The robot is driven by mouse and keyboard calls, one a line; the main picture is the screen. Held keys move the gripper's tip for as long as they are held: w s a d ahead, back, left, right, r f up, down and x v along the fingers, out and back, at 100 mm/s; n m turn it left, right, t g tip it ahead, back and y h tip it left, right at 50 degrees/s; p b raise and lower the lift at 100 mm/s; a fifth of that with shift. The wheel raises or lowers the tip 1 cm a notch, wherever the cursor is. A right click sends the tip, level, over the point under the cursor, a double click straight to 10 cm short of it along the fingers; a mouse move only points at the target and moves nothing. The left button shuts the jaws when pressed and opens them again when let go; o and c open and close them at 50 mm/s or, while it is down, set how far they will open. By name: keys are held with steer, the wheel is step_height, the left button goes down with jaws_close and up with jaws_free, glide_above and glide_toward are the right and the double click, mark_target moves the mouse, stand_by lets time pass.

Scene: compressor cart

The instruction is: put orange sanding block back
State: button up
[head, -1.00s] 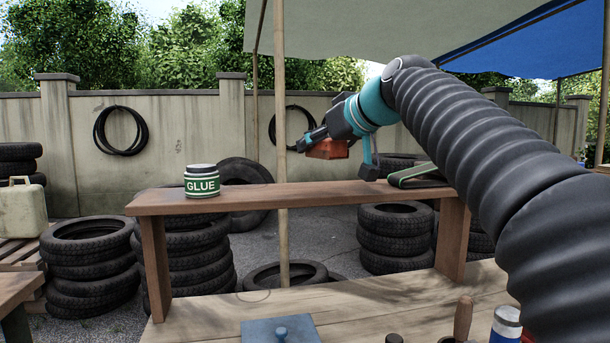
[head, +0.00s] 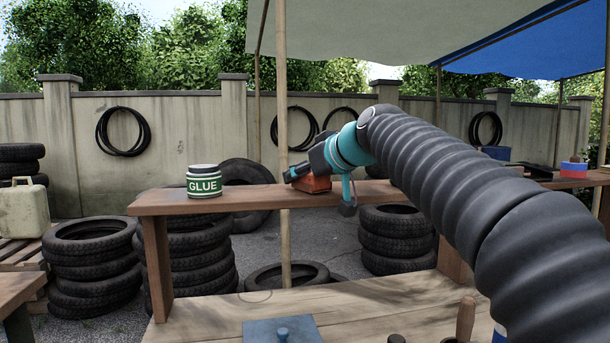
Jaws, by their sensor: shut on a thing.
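The orange sanding block (head: 318,184) is in my gripper (head: 305,174), at the middle of the raised wooden shelf (head: 245,196). My gripper is shut on the block, and its fingers and my wrist hide the block's top. The block's underside is at the height of the shelf top. I cannot tell for sure whether it touches the wood.
A glue jar (head: 203,181) stands on the shelf to the left of the block. My arm hides much of the shelf's right part. A blue plate with a knob (head: 282,332) lies on the lower bench (head: 360,310). The shelf between jar and block is clear.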

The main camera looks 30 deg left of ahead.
steer(key=shift+f, duration=0.2)
steer(key=o, duration=1.1)
steer(key=shift+o, duration=0.2)
steer(key=shift+r, duration=0.15)
steer(key=shift+s+d+r, duration=0.1)
steer(key=shift+d+r, duration=0.05)
steer(key=b+v, duration=0.1)
steer(key=v, duration=1)
steer(key=shift+s+d, duration=0.15)
steer(key=shift+d, duration=0.1)
steer(key=shift+r, duration=0.1)
